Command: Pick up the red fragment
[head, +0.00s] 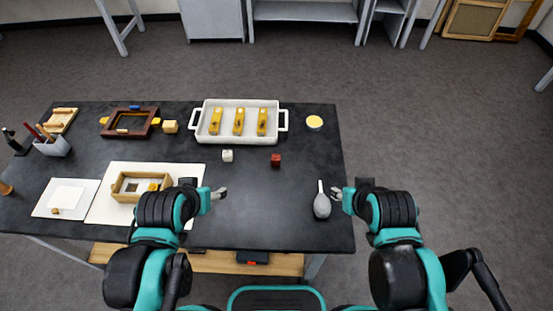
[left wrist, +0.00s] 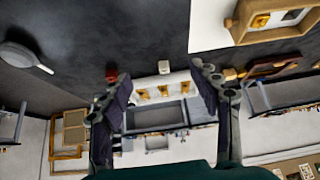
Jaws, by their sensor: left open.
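The red fragment (head: 276,160) is a small dark red block on the black table, right of a small white block (head: 227,155) and below the white tray in the head view. My left gripper (head: 218,194) is open and empty, to the left of the fragment and nearer to me. In the left wrist view a bit of red shows by the tip of the left-hand finger, partly hidden by it. The white block also shows between the fingers there (left wrist: 164,67). My right gripper (head: 338,193) is at the table's right edge beside a grey bulb; its jaws are too small to read.
The white tray (head: 200,133) holds several yellow pieces. A wooden box (head: 117,187) on a white sheet lies left, with a dark red frame (head: 107,128) behind.

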